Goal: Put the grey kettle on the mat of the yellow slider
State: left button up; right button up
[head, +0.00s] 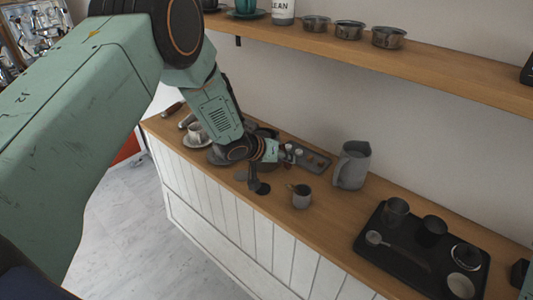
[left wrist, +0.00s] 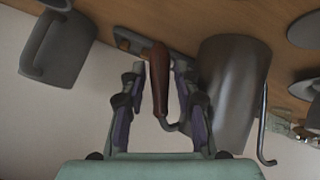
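The grey kettle (left wrist: 232,90) is a dark metal body with a brown wooden handle (left wrist: 160,80), seen upside down in the left wrist view. My left gripper (left wrist: 159,75) is open, one finger on each side of the handle, with gaps visible. In the head view, my left gripper (head: 289,152) is low over the counter, and my arm hides most of the kettle (head: 267,133). A dark slider panel (head: 315,161) lies behind the gripper; no yellow slider can be made out. Dark round patches (head: 240,175) lie on the counter's front; I cannot tell whether one is the mat.
A grey pitcher (head: 352,166) and a small grey cup (head: 301,197) stand right of the gripper. A black tray (head: 410,270) with several vessels is farther right. A white cup (head: 196,132) is left. A wooden shelf (head: 440,62) runs above.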

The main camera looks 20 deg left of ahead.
pick_arm(q)
jog(key=shift+w+f, duration=0.55)
jog(key=shift+f, duration=0.1)
jog(key=shift+w+f, duration=0.1)
jog(key=shift+w+d, duration=0.1)
jog(key=shift+d, duration=0.3)
jog(key=shift+a, duration=0.3)
jog(key=c, duration=0.5)
jog(key=shift+c, duration=0.7)
jog(key=shift+d, duration=0.2)
grip_shut()
jog(key=shift+a, duration=0.1)
